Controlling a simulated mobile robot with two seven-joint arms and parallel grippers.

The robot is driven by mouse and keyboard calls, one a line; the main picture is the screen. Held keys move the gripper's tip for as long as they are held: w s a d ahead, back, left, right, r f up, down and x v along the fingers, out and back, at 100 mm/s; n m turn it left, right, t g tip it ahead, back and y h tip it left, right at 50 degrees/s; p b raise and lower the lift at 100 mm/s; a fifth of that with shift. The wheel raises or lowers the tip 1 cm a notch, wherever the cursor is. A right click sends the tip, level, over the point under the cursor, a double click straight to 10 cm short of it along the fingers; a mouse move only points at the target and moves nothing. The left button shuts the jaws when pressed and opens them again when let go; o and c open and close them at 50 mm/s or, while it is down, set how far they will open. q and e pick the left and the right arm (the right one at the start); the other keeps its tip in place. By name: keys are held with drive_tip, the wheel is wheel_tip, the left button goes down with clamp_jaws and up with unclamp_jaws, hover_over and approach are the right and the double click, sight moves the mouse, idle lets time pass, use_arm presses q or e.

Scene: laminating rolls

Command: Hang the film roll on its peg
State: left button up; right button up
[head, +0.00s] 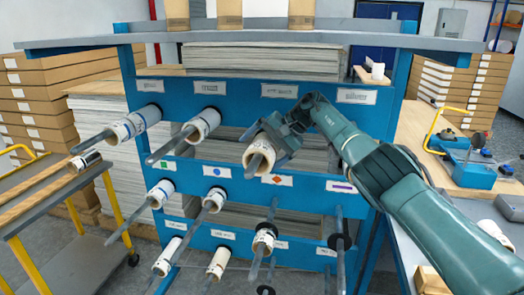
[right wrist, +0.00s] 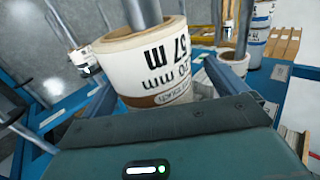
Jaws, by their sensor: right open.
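The film roll (head: 257,156) is a white, printed tube at the third place of the rack's top row. A grey peg (head: 254,166) sticks out through its core. In the right wrist view the roll (right wrist: 150,65) is large, with printed black lettering, and the peg (right wrist: 142,12) passes through it. My right gripper (head: 272,138) is at the roll, its jaws open with one finger on either side. I cannot tell whether the fingers touch it. The roll's rear end is hidden by the gripper. My left gripper is not in view.
The blue rack (head: 215,90) holds several other rolls on pegs, including neighbours (head: 203,125) and (head: 135,122) to the left. Bare pegs (head: 340,250) project at lower right. A yellow-framed cart (head: 45,205) stands left; a bench with a blue tool (head: 465,172) stands right.

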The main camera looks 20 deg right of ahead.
drive_tip(key=b+v, duration=0.2)
drive_tip(key=v, duration=1.1)
